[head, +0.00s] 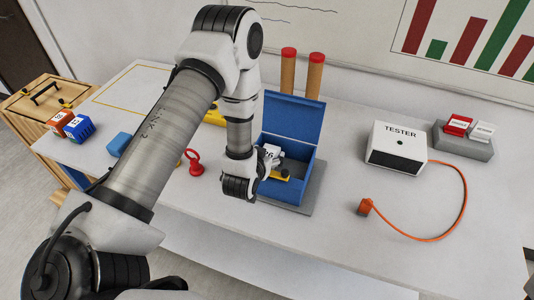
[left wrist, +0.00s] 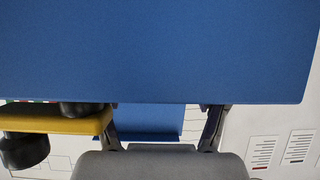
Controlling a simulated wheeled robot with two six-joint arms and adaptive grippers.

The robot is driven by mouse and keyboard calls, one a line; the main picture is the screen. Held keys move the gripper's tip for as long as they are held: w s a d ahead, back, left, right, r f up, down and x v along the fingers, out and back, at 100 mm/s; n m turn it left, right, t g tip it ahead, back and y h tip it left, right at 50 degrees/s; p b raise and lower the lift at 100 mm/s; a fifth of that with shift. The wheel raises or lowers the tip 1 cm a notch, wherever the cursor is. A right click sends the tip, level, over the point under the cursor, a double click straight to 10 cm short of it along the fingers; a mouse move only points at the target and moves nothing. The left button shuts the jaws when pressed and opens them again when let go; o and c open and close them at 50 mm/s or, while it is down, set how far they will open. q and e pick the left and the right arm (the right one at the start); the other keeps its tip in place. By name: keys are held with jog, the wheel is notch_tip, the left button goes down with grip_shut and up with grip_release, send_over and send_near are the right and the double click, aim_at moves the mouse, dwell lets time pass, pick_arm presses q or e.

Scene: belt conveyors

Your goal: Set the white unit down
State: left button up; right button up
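A white block (head: 482,131) sits in a grey stand beside a red block (head: 458,124); I cannot tell whether it is the task's white unit. My left gripper (head: 275,160) reaches into the open blue box (head: 288,189), with its lid (head: 293,122) raised behind. A yellow piece with black parts (head: 281,176) is close to the gripper. In the left wrist view, the gripper's fingers (left wrist: 160,108) stand apart, with their tips hidden behind a large blue surface (left wrist: 160,50). Whether they hold anything is hidden. My right gripper is not in view.
The white tester (head: 397,148) stands right of the box, with an orange cable to a plug (head: 365,207). A red looped item (head: 194,163) and a blue block (head: 119,144) lie left. Two orange-brown posts (head: 288,70) stand behind the box. The table's front right is clear.

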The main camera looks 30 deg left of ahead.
pick_arm(q)
jog(key=shift+a, duration=0.1)
dwell(0.3)
jog(key=shift+r+p, duration=0.9)
jog(key=shift+r, duration=0.05)
jog(key=shift+s+f+b, duration=0.2)
jog(key=shift+s+b, duration=0.6)
jog(key=v, duration=0.5)
jog(key=shift+s+r+b, duration=0.1)
jog(key=shift+b, duration=0.3)
jog(key=w+r+p+v, duration=0.1)
jog(key=p+v, duration=0.4)
jog(key=p, duration=0.1)
jog(key=s+d+f+m+g+h, duration=0.1)
jog(key=s+d+f+g, duration=0.2)
jog(key=s+f+g, duration=0.3)
jog(key=s+d+f+m+g+h, duration=0.1)
jog(key=s+f+g, duration=0.4)
jog(key=s, duration=0.8)
notch_tip(320, 180, down, 4)
jog(key=shift+d+r+g+h, duration=0.2)
jog(key=shift+d+g+h, duration=0.2)
jog(key=shift+d+h, duration=0.5)
